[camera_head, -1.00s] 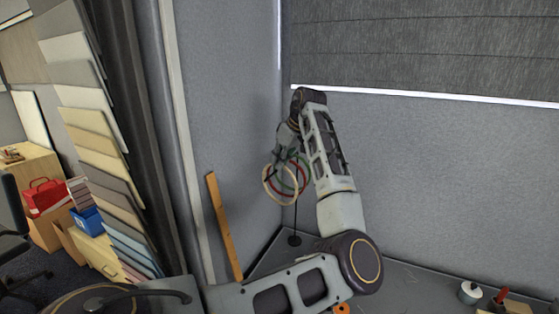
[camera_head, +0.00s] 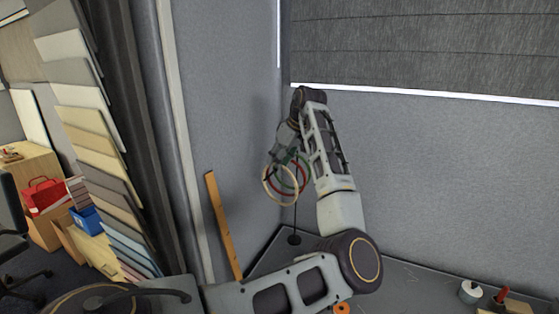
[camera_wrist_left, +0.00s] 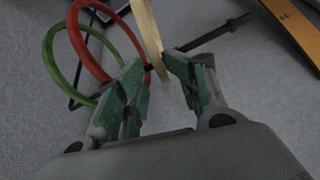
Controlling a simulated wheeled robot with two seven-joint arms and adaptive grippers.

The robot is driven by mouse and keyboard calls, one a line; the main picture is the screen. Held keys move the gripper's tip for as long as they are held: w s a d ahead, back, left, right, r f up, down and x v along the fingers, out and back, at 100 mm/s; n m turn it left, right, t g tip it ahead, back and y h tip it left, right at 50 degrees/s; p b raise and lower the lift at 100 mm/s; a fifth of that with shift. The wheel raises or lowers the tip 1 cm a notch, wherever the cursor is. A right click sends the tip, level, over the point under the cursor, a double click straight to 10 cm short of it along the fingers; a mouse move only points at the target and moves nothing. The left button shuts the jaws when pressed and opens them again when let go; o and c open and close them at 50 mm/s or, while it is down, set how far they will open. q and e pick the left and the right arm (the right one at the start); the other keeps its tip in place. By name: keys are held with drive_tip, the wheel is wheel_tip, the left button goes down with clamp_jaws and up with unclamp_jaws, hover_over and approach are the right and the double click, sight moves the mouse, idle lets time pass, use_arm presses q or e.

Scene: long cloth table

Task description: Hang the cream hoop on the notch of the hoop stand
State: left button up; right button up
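The cream hoop (camera_head: 266,188) hangs below my left gripper (camera_head: 286,154) in the head view. In the wrist view, the top of the cream hoop (camera_wrist_left: 149,35) runs between the fingertips of my left gripper (camera_wrist_left: 155,75), which look closed on it. The hoop stand (camera_head: 295,215) is a thin dark pole on a round base; its dark arm (camera_wrist_left: 215,35) passes close by the cream hoop. Whether the hoop rests in a notch is hidden. A red hoop (camera_wrist_left: 79,40) and a green hoop (camera_wrist_left: 51,55) are beside it. My right gripper is out of view.
The stand is at the far corner of the grey table (camera_head: 410,290), near the walls. A wooden ruler (camera_head: 223,225) leans on the wall at left. A white pot (camera_head: 470,291) and a red-handled thing (camera_head: 501,296) are at the right.

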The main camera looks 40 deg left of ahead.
use_arm(q)
drive_tip(key=v, duration=1.2)
drive_tip(key=shift+f, duration=0.1)
idle(0.6)
